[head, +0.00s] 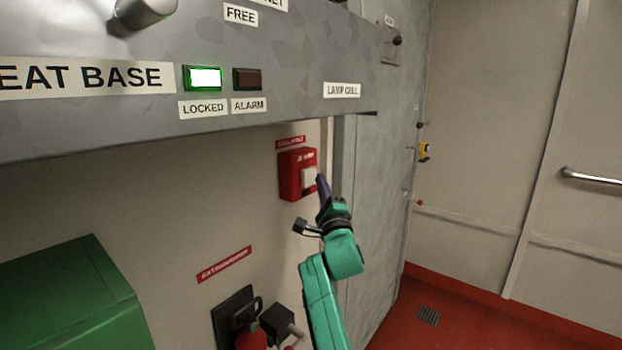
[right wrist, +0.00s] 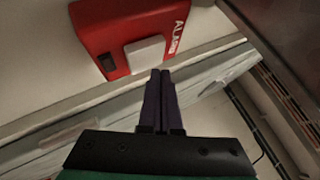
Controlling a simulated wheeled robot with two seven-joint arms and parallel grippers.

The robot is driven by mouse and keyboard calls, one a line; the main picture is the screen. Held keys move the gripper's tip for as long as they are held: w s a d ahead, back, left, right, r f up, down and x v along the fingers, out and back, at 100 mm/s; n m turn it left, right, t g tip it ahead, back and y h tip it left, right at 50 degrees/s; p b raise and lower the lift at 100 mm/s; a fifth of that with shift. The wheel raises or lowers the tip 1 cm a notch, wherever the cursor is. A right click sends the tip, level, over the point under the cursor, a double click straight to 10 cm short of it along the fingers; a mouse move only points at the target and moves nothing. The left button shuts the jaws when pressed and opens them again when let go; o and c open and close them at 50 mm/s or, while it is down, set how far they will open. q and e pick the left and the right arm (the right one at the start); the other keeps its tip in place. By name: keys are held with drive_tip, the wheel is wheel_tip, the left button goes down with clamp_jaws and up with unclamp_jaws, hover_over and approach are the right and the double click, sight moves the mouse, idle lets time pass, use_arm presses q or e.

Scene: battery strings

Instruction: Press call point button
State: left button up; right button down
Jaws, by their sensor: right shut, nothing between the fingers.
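The call point (head: 289,177) is a red box on the wall below the grey panel, with a pale square button (head: 309,177) on its face. In the right wrist view the red box (right wrist: 96,29) shows large at the upper left, with its pale button (right wrist: 145,53) just above my fingertips. My right gripper (head: 321,180) is shut and empty, its dark fingers close together beside the button. In the right wrist view its fingertips (right wrist: 160,73) lie just below the button; I cannot tell whether they touch it. My left gripper is out of view.
A grey panel (head: 290,60) overhangs the call point, with a lit green LOCKED lamp (head: 204,78) and a dark ALARM lamp (head: 247,79). A green box (head: 75,300) stands at lower left. A red extinguisher (head: 251,340) is below the call point. Red floor (head: 480,320) is clear at right.

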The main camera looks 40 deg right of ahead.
drive_tip(key=shift+w, duration=0.15)
idle(0.7)
drive_tip(key=shift+w+a, duration=0.15)
drive_tip(key=shift+w, duration=0.15)
drive_tip(key=shift+w+a+b, duration=0.15)
drive_tip(key=shift+w+b, duration=0.35)
drive_tip(key=shift+w, duration=0.1)
idle(0.8)
drive_tip(key=shift+s+d+p, duration=0.25)
drive_tip(key=shift+s+p, duration=0.45)
drive_tip(key=shift+s, duration=0.3)
drive_tip(key=s+p, duration=0.1)
drive_tip(key=s+d, duration=0.1)
drive_tip(key=s, duration=0.1)
drive_tip(key=s+p, duration=0.1)
drive_tip(key=shift+s+d+p, duration=0.25)
drive_tip(key=shift+s+p, duration=0.05)
drive_tip(key=shift+s, duration=0.1)
